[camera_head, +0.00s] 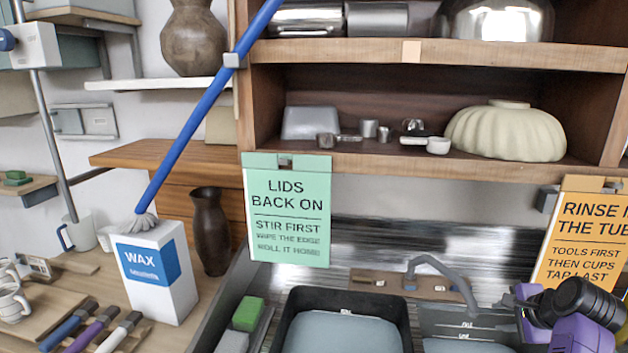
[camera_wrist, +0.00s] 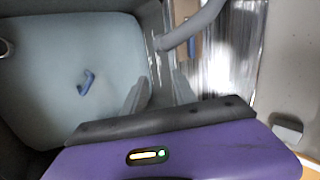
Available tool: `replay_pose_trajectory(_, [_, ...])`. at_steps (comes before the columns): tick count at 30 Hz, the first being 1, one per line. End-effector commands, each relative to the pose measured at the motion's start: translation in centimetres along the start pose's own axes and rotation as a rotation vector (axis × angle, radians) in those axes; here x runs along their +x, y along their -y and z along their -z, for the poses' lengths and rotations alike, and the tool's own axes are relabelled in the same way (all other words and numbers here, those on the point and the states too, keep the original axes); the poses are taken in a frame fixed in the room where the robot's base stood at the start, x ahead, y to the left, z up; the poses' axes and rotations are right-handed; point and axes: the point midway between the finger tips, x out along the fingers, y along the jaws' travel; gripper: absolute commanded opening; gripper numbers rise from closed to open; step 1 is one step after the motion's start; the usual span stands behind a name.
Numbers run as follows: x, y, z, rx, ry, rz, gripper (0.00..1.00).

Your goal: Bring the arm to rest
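My gripper (camera_wrist: 160,92) shows two grey fingers standing apart in the wrist view, with nothing seen between them. It hangs over the sink area, next to a basin (camera_wrist: 60,95) with a pale blue-grey inside. A small blue item (camera_wrist: 87,82) lies in that basin. In the head view my purple and black arm end (camera_head: 578,320) is at the lower right, in front of the sink. Its fingertips are hard to make out there.
A grey tap (camera_head: 440,268) curves up close to my gripper. A black tub (camera_head: 345,300) stands left of it. An orange sign (camera_head: 585,235) hangs just above my arm, below the wooden shelf (camera_head: 440,55). A green sponge (camera_head: 248,313) and a wax box (camera_head: 155,270) are further left.

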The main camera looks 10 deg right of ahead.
Motion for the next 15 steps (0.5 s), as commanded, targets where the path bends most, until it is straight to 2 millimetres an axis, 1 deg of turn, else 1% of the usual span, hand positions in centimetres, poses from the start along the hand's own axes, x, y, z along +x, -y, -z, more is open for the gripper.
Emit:
replay_pose_trajectory(6, [-1.5, 3.6, 1.9, -0.107, -0.094, 0.130, 0.34])
replay_pose_trajectory(9, [-2.4, 4.8, 3.0, -0.182, -0.163, 0.195, 0.34])
replay_pose_trajectory(12, [-3.2, 5.2, 3.8, -0.270, -0.239, 0.251, 0.34])
replay_pose_trajectory(15, [-4.0, 4.9, 4.2, -0.371, -0.320, 0.300, 0.34])
